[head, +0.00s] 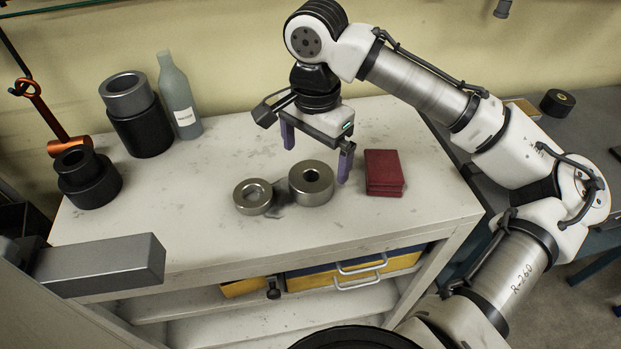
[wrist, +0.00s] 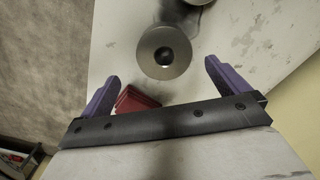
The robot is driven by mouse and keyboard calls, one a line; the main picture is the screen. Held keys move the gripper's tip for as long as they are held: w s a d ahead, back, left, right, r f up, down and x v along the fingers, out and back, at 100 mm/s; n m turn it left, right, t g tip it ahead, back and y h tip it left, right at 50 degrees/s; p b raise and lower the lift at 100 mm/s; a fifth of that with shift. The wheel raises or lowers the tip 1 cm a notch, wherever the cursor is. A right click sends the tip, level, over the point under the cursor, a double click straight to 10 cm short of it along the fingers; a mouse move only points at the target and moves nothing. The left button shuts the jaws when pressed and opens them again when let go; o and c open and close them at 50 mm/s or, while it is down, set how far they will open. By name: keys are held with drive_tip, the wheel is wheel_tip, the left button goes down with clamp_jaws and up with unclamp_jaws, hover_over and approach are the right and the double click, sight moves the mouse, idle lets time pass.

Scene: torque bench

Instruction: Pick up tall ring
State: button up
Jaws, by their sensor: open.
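The tall ring (head: 311,187) is a thick grey metal cylinder with a small hole, standing upright on the white bench top. In the wrist view the tall ring (wrist: 148,62) shows from above, ahead of the fingers and roughly centred between them. My gripper (head: 317,158) is open and empty, its purple fingers pointing down just above and behind the tall ring. In the wrist view the gripper (wrist: 161,72) has its fingers spread wider than the ring. I cannot tell its exact height above the ring.
A flatter metal ring (head: 243,199) lies close to the left of the tall ring. A red block (head: 384,173) sits to the right. Black cylinders (head: 143,130), a grey bottle (head: 182,105) and an orange tool (head: 66,143) stand on the left. The bench front is mostly clear.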

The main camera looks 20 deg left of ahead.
sight(311, 175)
drive_tip(key=shift+a+f+p, duration=0.2)
drive_tip(key=shift+f+p, duration=0.2)
drive_tip(key=shift+f, duration=1.25)
drive_tip(key=shift+a+f+p, duration=0.15)
drive_tip(key=shift+f+p, duration=0.25)
drive_tip(key=shift+f, duration=1.25)
drive_tip(key=shift+r, duration=0.1)
drive_tip(key=c, duration=2.1)
wheel_tip(311, 175, up, 20)
drive_tip(key=shift+f+b, duration=0.2)
drive_tip(key=shift+b, duration=0.85)
